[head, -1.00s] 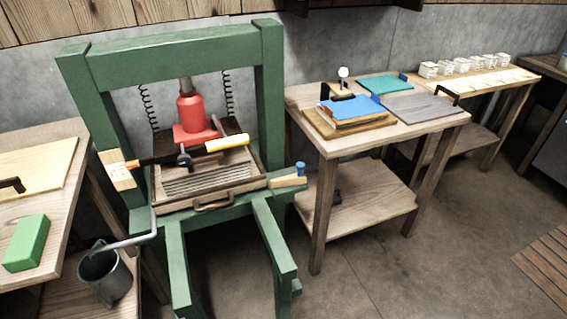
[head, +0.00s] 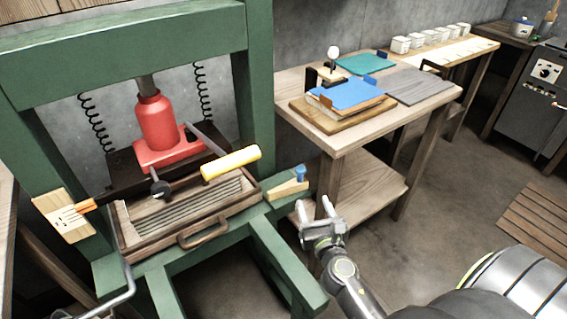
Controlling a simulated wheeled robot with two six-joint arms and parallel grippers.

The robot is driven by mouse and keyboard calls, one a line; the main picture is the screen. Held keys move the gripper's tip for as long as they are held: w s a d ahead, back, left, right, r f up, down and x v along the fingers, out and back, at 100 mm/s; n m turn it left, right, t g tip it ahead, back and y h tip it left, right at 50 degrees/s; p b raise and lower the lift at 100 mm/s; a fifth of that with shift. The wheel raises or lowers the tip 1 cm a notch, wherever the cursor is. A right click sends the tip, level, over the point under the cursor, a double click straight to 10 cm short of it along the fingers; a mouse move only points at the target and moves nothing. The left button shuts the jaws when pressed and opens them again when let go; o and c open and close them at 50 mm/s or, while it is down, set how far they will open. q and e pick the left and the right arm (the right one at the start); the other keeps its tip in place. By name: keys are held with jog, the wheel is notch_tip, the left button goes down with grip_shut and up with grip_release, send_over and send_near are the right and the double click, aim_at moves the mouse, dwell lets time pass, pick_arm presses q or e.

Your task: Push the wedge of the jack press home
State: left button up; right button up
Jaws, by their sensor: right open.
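The jack press is a green frame (head: 120,52) with a red jack (head: 158,125) at its middle. A small pale wooden wedge (head: 285,190) with a blue knob (head: 300,172) lies at the right end of the press's green bed, just right of the wooden tray (head: 165,243). How far the wedge sits in cannot be told. My right gripper (head: 315,209) is open and empty, below and to the right of the wedge and apart from it in the picture. My left gripper is out of view.
A yellow-handled tool (head: 232,162) lies at the tray's back. Right of the press stands a wooden table (head: 345,138) with boards and blue and green sheets. The floor (head: 420,235) between is clear.

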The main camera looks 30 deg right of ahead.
aim_at(288, 185)
jog(key=b+x, duration=0.1)
jog(key=x, duration=1.6)
jog(key=shift+s+f, duration=0.1)
grip_shut()
jog(key=a, duration=0.6)
jog(key=shift+s+a+p, duration=0.25)
jog(key=shift+s+p, duration=0.05)
jog(key=shift+p, duration=0.05)
jog(key=shift+f, duration=0.15)
